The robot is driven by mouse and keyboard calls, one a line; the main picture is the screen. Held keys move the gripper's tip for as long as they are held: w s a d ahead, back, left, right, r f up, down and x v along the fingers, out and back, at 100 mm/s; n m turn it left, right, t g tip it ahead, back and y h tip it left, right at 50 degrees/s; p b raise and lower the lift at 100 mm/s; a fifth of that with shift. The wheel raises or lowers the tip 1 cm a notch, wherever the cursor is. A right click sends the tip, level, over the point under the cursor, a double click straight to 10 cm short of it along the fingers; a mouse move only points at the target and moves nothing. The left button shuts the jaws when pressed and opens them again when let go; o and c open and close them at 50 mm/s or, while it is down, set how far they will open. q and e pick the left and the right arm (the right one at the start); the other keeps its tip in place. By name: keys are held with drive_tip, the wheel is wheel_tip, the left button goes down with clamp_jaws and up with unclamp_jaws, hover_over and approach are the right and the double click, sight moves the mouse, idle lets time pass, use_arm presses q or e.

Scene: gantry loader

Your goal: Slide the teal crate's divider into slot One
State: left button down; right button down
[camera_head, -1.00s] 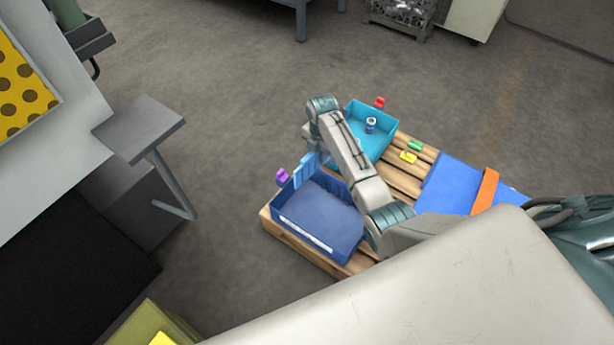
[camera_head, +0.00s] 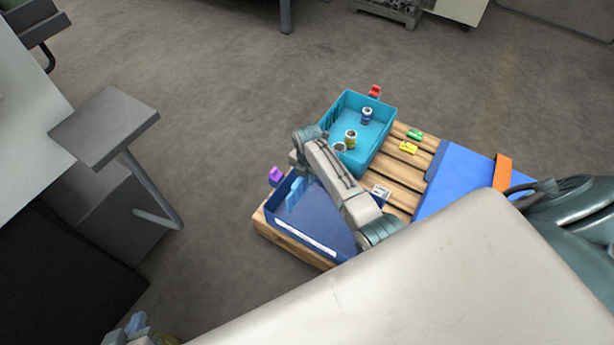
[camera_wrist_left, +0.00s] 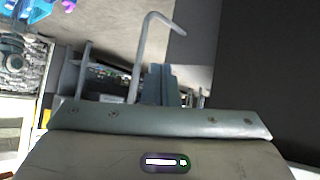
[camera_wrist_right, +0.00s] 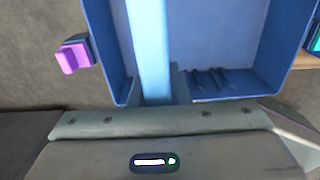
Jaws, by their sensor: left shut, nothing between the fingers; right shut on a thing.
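The teal crate (camera_head: 378,155) stands on the pallet in the head view, with slots along its left wall and several cans inside. A light blue divider panel (camera_head: 295,194) is at the left end of the dark blue crate (camera_head: 330,222). In the right wrist view my right gripper (camera_wrist_right: 160,88) is shut on this divider (camera_wrist_right: 149,40), over the dark blue crate (camera_wrist_right: 225,40). Whether its lower edge sits in a slot is unclear. My arm hides the right gripper in the head view. My left gripper (camera_wrist_left: 158,85) is shut and empty, away from the crates.
A purple tag (camera_head: 275,175) is on the dark blue crate, a red one (camera_head: 375,91) on the teal crate. Green (camera_head: 415,135) and yellow (camera_head: 409,147) pieces and a white labelled item (camera_head: 381,191) lie on the pallet (camera_head: 400,175). A grey stand (camera_head: 105,125) is at the left.

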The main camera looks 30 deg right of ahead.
sight(307, 185)
drive_tip(key=shift+f+b, duration=0.7)
drive_tip(key=shift+b, duration=0.05)
drive_tip(key=shift+f, duration=0.2)
drive_tip(key=shift+f+b, duration=0.65)
drive_tip(key=shift+b, duration=0.4)
drive_tip(key=shift+f+b, duration=0.25)
drive_tip(key=shift+b, duration=0.05)
use_arm(q)
drive_tip(key=w+r+t, duration=0.3)
drive_tip(key=r+t, duration=0.4)
drive_tip(key=r, duration=0.3)
drive_tip(key=w+a+r+t, duration=0.1)
drive_tip(key=w+r+t, duration=0.3)
drive_tip(key=r+t, duration=0.3)
drive_tip(key=shift+a+r+m+t+b, duration=0.2)
drive_tip(key=shift+r+m+t+b, duration=0.15)
drive_tip(key=shift+r, duration=1.35)
use_arm(e)
drive_tip(key=shift+f, duration=0.3)
use_arm(q)
drive_tip(key=shift+r+p, duration=1.35)
use_arm(e)
drive_tip(key=shift+a+r, duration=0.1)
drive_tip(key=shift+a, duration=0.05)
